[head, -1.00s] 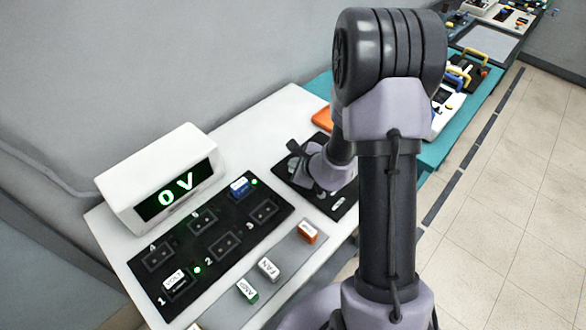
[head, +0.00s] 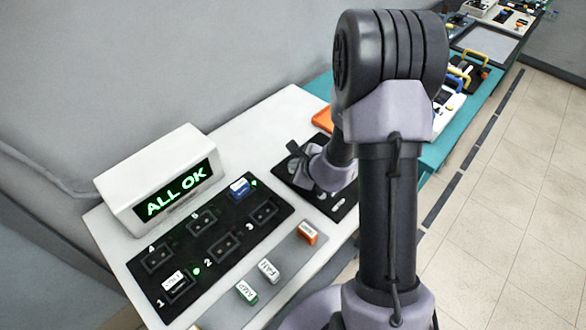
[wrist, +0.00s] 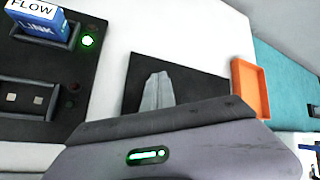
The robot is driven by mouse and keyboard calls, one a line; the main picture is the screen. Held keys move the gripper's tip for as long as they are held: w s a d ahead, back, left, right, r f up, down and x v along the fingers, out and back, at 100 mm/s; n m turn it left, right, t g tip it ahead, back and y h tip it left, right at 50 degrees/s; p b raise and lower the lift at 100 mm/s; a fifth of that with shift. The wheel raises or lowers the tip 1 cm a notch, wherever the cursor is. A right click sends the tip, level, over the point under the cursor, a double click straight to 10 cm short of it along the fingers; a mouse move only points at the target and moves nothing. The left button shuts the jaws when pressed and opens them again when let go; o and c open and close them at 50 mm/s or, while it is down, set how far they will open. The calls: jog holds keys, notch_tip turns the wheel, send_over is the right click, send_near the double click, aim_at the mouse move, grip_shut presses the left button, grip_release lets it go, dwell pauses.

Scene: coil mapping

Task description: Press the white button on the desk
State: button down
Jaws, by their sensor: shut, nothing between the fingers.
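My gripper (head: 294,148) is over the dark panel (head: 341,212) at the right part of the white desk (head: 264,115). In the wrist view my gripper's fingers (wrist: 157,90) are together, with nothing between them, above the dark panel (wrist: 190,65). I cannot make out the white button for certain; my gripper and arm cover much of this panel. Small pale marks show on its lower part. The display box (head: 160,180) at the left reads "ALL OK" in green.
A black socket board (head: 225,244) holds a white VOLT block (head: 174,281) and a blue block (head: 240,187), each beside a green light. FAN (head: 269,270), AMP (head: 246,292) and orange (head: 307,232) blocks lie on a grey strip. An orange tray (wrist: 250,87) is right of the panel.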

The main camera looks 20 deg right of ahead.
jog(key=shift+r, duration=0.65)
notch_tip(320, 180, up, 5)
jog(key=p, duration=0.4)
jog(key=shift+r, duration=0.1)
dwell(0.3)
